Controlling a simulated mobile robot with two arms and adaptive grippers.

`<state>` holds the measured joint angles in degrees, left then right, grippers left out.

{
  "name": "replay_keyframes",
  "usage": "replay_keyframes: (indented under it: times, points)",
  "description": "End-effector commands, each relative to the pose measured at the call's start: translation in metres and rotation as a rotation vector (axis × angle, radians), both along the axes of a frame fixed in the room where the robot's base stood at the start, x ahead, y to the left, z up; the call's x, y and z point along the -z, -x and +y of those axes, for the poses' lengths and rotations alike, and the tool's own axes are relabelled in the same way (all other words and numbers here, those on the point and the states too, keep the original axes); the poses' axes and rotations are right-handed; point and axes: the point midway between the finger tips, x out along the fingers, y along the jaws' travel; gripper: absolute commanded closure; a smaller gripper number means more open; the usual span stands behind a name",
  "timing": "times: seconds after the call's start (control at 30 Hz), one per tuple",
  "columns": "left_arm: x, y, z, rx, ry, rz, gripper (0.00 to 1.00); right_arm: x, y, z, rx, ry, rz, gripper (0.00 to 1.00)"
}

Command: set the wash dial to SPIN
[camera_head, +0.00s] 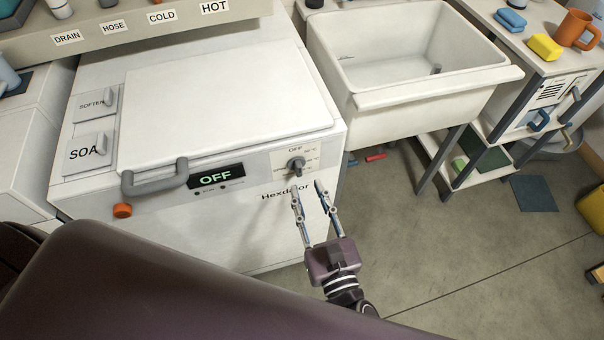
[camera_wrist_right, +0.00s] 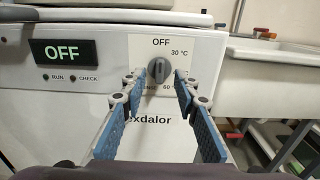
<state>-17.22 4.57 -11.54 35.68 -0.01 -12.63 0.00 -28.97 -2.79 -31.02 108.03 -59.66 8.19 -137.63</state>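The wash dial (camera_head: 296,163) is a grey round knob on the front panel of the white washer (camera_head: 225,95), near its right corner. It also shows in the right wrist view (camera_wrist_right: 159,71), with its ridge about upright below the word OFF. Labels 30 °C and 60 ° show beside it; the lower left label is partly hidden. The display (camera_head: 215,176) reads OFF. My right gripper (camera_head: 308,187) is open, in front of and a little below the dial. In the wrist view its fingertips frame the dial; contact cannot be told. My left gripper is not in view.
A grey lid handle (camera_head: 155,180) and an orange knob (camera_head: 122,210) stick out of the washer front. A white sink (camera_head: 408,70) stands to the right. A shelf table (camera_head: 515,50) with a mug (camera_head: 574,28) is further right. The floor in front is open.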

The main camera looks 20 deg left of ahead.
Motion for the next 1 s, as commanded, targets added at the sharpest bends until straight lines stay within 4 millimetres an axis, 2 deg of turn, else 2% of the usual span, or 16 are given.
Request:
replay_keyframes:
  times: [0.1,0.3,0.67,0.93,1.0]
  points:
    - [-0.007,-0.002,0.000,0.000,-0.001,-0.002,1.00,-0.003,-0.018,0.012,0.000,-0.004,0.000,0.72]
    - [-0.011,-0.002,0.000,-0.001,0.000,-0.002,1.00,-0.001,-0.038,0.026,0.000,-0.002,0.002,0.72]
    - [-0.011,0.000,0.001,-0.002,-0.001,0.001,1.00,0.001,-0.043,0.029,0.000,-0.003,0.004,0.72]
    - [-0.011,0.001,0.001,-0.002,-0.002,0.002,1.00,0.001,-0.043,0.029,0.000,-0.003,0.004,1.00]
    - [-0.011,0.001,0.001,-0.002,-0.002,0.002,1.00,0.001,-0.043,0.029,0.000,-0.003,0.004,1.00]
